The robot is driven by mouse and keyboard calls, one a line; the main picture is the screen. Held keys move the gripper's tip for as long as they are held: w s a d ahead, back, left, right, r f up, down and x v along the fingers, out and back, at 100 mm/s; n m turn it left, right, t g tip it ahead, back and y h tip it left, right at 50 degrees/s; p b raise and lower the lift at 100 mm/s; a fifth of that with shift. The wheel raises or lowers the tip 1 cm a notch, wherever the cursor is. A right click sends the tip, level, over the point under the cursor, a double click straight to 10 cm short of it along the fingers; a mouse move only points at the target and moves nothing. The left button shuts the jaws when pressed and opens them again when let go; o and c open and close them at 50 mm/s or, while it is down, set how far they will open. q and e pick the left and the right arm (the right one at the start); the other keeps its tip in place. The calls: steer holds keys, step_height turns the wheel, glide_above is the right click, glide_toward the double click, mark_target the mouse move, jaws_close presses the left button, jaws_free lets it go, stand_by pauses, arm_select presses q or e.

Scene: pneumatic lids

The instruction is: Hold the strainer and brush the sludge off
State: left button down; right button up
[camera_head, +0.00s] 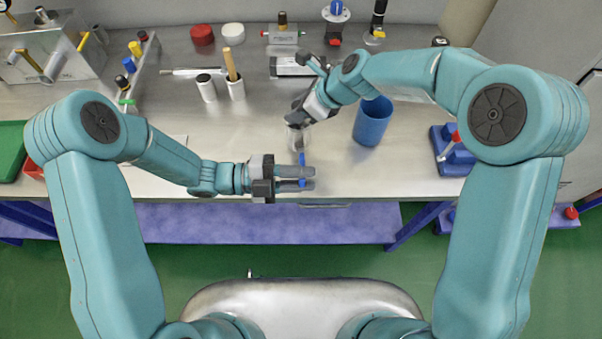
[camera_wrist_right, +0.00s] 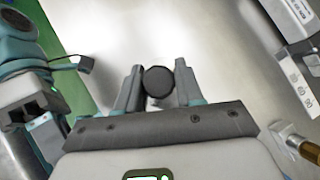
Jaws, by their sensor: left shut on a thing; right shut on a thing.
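My left gripper (camera_head: 302,178) is shut on a slim blue piece (camera_head: 302,159), which looks like the brush handle. It sticks out above and below the fingers, near the table's front edge. My right gripper (camera_head: 297,115) is shut just behind it, over the table. Below its fingers a small pale grey cylinder (camera_head: 296,138) shows, likely the strainer. In the right wrist view its round black end (camera_wrist_right: 158,82) sits between both fingers. The two held things are close together; I cannot tell whether they touch. Sludge cannot be made out.
A blue cup (camera_head: 372,124) stands right of my right gripper. Behind are a white cylinder (camera_head: 206,88), a holder with a wooden handle (camera_head: 235,85) and red (camera_head: 202,35) and white (camera_head: 232,34) round pieces. A blue fixture (camera_head: 455,155) stands at the right. The table's left middle is mostly free.

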arm_select(q)
steer(key=shift+f, duration=0.7)
steer(key=shift+r, duration=0.15)
steer(key=shift+a+r, duration=0.2)
steer(key=shift+r, duration=0.95)
steer(key=shift+r, duration=0.1)
steer(key=shift+a+r, duration=0.1)
steer(key=shift+r, duration=0.35)
steer(key=shift+r, duration=0.1)
steer(key=shift+a+f, duration=0.1)
steer(key=shift+f, duration=0.1)
